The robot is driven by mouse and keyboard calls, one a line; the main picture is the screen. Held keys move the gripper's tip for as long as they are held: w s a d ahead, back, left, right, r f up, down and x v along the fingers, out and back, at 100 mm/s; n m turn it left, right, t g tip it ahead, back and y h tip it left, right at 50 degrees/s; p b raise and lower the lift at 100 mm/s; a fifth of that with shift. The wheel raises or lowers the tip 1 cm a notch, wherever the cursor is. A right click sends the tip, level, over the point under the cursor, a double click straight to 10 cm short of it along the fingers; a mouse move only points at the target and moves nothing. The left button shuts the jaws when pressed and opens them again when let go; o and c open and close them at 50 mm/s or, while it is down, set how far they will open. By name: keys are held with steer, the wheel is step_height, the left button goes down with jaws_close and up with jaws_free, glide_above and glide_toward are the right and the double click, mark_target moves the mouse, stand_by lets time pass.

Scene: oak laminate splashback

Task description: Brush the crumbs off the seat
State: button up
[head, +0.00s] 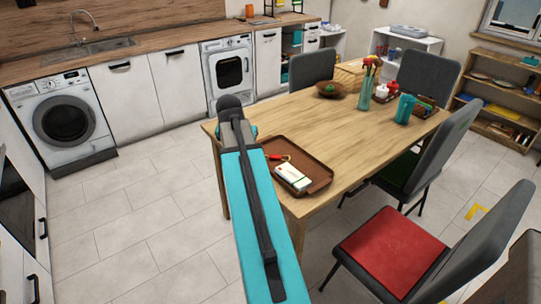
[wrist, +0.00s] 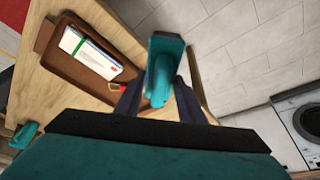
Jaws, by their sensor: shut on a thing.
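My gripper (head: 232,108) is over the near left end of the table, above the floor edge side. In the wrist view its dark fingers (wrist: 159,92) are shut on a teal thing (wrist: 164,62), perhaps the handle of a brush. No bristles show. A little teal also shows beside the gripper in the head view. A chair with a red seat (head: 388,247) stands at the lower right, well away from my gripper. Another chair has a green seat (head: 402,172), partly under the table. I cannot make out crumbs on either seat.
The wooden table (head: 335,125) bears a brown tray (head: 318,180) with a white box (head: 293,177) and a red-handled item, close to my arm. A teal container (head: 404,108), green vase and bowl stand farther back. Grey chair backs rise along the right. The left floor is clear.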

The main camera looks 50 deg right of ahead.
steer(key=w+a+r+n+t+y, duration=0.1)
steer(key=w+a+n, duration=0.1)
steer(key=w+a, duration=0.35)
steer(key=w+a+r+n, duration=0.2)
steer(key=a, duration=0.7)
steer(key=w+a+r+n+t+y, duration=0.1)
steer(key=w+a+n, duration=0.1)
steer(key=w+a, duration=0.35)
steer(key=a+r+n+y, duration=0.1)
steer(key=a+r+n, duration=0.1)
steer(key=a, duration=0.9)
steer(key=w+a+r+n, duration=0.1)
steer(key=a+n, duration=0.3)
steer(key=a, duration=0.8)
steer(key=shift+w+a+r+n+t+y, duration=0.15)
steer(key=shift+w+r+n+t+y, duration=0.2)
steer(key=shift+r, duration=0.2)
steer(key=shift+s, duration=0.15)
